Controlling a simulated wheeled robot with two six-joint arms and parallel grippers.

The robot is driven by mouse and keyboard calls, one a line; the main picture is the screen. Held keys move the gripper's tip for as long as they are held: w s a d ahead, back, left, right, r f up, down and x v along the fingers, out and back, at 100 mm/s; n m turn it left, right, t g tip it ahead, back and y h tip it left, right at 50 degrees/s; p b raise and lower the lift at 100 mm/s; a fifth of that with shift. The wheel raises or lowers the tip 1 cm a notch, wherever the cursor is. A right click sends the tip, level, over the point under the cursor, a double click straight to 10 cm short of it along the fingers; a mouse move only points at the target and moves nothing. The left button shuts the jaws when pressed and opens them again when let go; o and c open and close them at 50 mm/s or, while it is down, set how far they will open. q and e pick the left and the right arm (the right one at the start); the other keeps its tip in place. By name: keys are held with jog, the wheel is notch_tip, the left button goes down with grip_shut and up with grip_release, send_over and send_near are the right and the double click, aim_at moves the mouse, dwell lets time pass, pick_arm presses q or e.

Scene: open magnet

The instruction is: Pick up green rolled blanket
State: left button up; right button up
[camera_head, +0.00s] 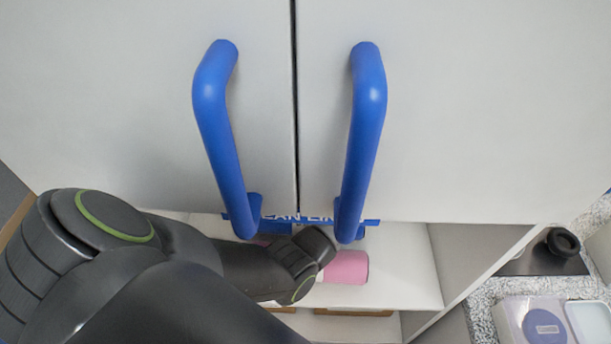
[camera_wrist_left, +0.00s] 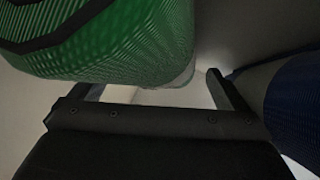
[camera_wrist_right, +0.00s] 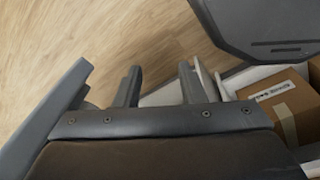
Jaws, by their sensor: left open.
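The green rolled blanket (camera_wrist_left: 120,45) fills the upper left of the left wrist view, with a dark band across it. My left gripper (camera_wrist_left: 152,88) is open, its fingers spread close to the roll's near end. The roll overlaps the left finger side, and the right finger stands clear of it; I cannot tell whether they touch. In the head view my left arm reaches into the shelf under the cabinet doors, and its gripper and the green roll are hidden. My right gripper (camera_wrist_right: 160,85) is open and empty above the wood floor.
A dark blue roll (camera_wrist_left: 295,105) is close on the right in the left wrist view. A pink roll (camera_head: 346,267) lies on the white shelf (camera_head: 410,275). Two blue handles (camera_head: 222,140) (camera_head: 362,140) hang over the shelf opening. A cardboard box (camera_wrist_right: 290,105) is near my right gripper.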

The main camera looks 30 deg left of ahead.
pick_arm(q)
jog(key=shift+a+f, duration=0.3)
jog(key=shift+a, duration=0.25)
jog(key=shift+d, duration=0.1)
jog(key=c, duration=1.4)
